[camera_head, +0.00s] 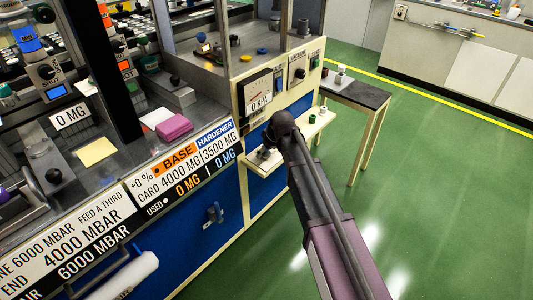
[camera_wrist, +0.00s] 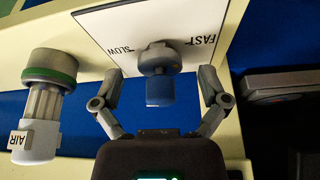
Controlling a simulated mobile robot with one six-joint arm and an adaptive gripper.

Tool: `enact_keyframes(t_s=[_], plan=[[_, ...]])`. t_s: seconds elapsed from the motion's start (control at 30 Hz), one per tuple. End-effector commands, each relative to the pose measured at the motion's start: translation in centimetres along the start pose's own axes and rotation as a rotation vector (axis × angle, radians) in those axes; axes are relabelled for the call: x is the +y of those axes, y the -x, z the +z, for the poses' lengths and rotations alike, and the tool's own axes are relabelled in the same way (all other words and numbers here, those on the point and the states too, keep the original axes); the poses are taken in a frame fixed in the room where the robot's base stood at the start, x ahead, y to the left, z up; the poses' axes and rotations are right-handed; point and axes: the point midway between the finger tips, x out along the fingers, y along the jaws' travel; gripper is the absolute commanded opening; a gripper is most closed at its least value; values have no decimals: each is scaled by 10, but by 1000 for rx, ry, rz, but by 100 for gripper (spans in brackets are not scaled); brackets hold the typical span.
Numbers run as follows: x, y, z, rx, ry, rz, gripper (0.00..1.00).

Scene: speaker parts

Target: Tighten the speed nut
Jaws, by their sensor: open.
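The wrist view shows a white plate (camera_wrist: 115,25) lettered SLOW and FAST, upside down in this view. A grey round fitting (camera_wrist: 160,57) sits on it, with a blue cylinder (camera_wrist: 160,92) extending from it towards my gripper (camera_wrist: 161,75). Which of these is the speed nut I cannot tell for certain. My gripper is open. One finger is on each side of the fitting and cylinder, with gaps visible on both sides. In the head view, my arm's end is at the front of the bench, and the plate and fitting cannot be made out there.
A valve with a green band (camera_wrist: 48,75) and an AIR tag stands left of my fingers in the wrist view. A dark block (camera_wrist: 275,85) is at right. In the head view, a pressure gauge (camera_head: 258,100) is above my arm, with open green floor (camera_head: 440,180) to the right.

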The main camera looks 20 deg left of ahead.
Motion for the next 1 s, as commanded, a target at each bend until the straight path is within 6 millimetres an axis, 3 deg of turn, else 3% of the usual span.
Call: enact_keyframes(t_s=[0.23,0.27,0.5,0.53,1.0], plan=[[0,0,0,0,0,0,94],[0,0,0,0,0,0,88],[0,0,0,0,0,0,17],[0,0,0,0,0,0,10],[-2,0,0,-2,-109,46,10]])
